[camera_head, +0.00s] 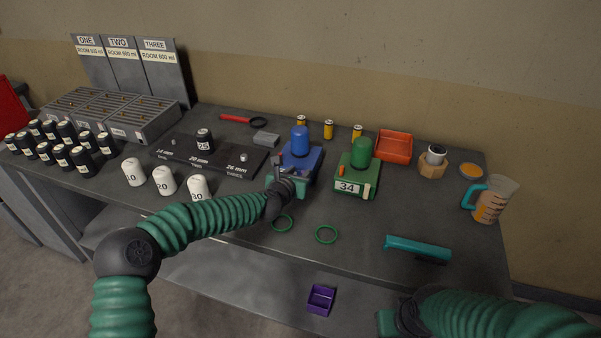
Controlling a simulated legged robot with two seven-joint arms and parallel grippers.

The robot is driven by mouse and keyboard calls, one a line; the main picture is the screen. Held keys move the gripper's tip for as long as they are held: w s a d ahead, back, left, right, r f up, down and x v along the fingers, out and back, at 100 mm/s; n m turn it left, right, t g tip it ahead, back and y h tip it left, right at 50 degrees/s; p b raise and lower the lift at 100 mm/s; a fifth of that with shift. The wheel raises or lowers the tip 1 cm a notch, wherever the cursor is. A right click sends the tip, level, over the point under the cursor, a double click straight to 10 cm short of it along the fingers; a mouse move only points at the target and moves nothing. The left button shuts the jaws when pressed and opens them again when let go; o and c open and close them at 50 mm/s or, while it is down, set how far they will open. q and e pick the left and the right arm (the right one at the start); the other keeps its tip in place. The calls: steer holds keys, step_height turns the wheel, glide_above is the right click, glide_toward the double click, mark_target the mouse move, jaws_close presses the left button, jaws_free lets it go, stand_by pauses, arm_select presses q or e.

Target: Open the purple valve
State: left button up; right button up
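I see no clear purple valve. The only purple thing is a small open purple box (320,299) low in front of the table. My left gripper (277,183) is at the front of the blue device (303,160), which has a blue rounded top. The gripper hides the lower front of that device, and I cannot tell whether it touches it or how its fingers stand. My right gripper (388,322) is at the bottom edge, in front of the table and right of the purple box. Its fingers are too hidden to read.
A green device (357,173) marked 34 stands right of the blue one. Two green rings (326,234) and a teal tool (418,248) lie in front. White cylinders (165,181) stand left; an orange tray (394,147) and a measuring jug (491,201) stand right. The front middle is mostly clear.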

arm_select(q)
steer(key=shift+a, duration=0.4)
steer(key=shift+c, duration=0.3)
steer(key=shift+d, duration=0.2)
steer(key=shift+c, duration=1.3)
steer(key=shift+s+d+r, duration=0.1)
steer(key=shift+d+r, duration=0.05)
steer(key=shift+d, duration=0.55)
jaws_close()
steer(key=shift+a, duration=0.4)
steer(key=shift+d+m+y, duration=0.3)
steer(key=shift+d+m, duration=0.1)
steer(key=shift+d, duration=0.05)
steer(key=shift+s+d+f+m+t+y+b, duration=0.2)
steer(key=shift+d+f+m+t+y+b, duration=0.15)
steer(key=shift+m, duration=0.35)
steer(key=shift+s+d+f+m+t+y+b, duration=0.1)
steer(key=shift+d+f+m+t+y+b, duration=0.1)
steer(key=shift+d+m+y+b, duration=0.3)
steer(key=shift+s+d+f+m+t+y+b, duration=0.15)
steer(key=shift+m+y, duration=0.2)
steer(key=shift+m, duration=0.35)
arm_select(e)
steer(key=shift+s+x, duration=0.2)
steer(key=shift+x, duration=0.75)
steer(key=shift+f, duration=0.1)
arm_select(q)
steer(key=shift+o, duration=1.6)
jaws_free()
steer(key=shift+r, duration=0.1)
